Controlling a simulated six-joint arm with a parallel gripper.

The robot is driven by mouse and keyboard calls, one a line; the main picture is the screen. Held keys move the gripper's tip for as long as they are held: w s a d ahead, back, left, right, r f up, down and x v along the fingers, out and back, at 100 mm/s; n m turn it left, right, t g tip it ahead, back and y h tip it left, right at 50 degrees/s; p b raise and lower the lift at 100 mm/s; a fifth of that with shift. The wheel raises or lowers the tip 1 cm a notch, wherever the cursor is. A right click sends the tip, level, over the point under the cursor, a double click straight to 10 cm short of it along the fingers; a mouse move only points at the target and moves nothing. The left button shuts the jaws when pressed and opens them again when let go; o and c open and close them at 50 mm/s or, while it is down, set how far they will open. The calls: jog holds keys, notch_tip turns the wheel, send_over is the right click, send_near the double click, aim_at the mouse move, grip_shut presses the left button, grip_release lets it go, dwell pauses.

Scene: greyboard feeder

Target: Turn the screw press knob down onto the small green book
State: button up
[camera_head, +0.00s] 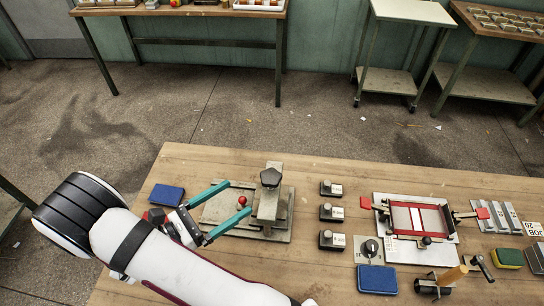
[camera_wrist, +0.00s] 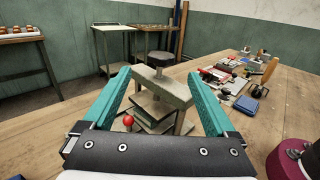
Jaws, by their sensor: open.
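The screw press (camera_head: 268,205) is a grey metal frame on a flat base, standing on the wooden table. Its dark lobed knob (camera_head: 270,178) tops the frame; in the wrist view the knob (camera_wrist: 160,59) appears between and beyond my fingertips. My gripper (camera_head: 239,197), with two teal fingers, is wide open and empty, left of the press and pointing toward it. In the wrist view a flat dark plate and a layered block with a pale and greenish edge (camera_wrist: 150,119) show inside the frame; I cannot clearly tell the green book from the press parts.
A red ball (camera_head: 242,200) sits at the press's left side. A blue pad (camera_head: 167,195) lies behind my gripper. Right of the press are several knobbed stamps (camera_head: 331,212), a red-framed fixture (camera_head: 415,220) and another blue pad (camera_head: 377,279). The table front near the press looks clear.

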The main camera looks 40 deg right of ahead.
aim_at(271, 182)
jog(key=d, duration=1.4)
jog(key=shift+d, duration=0.15)
jog(key=c, duration=1.4)
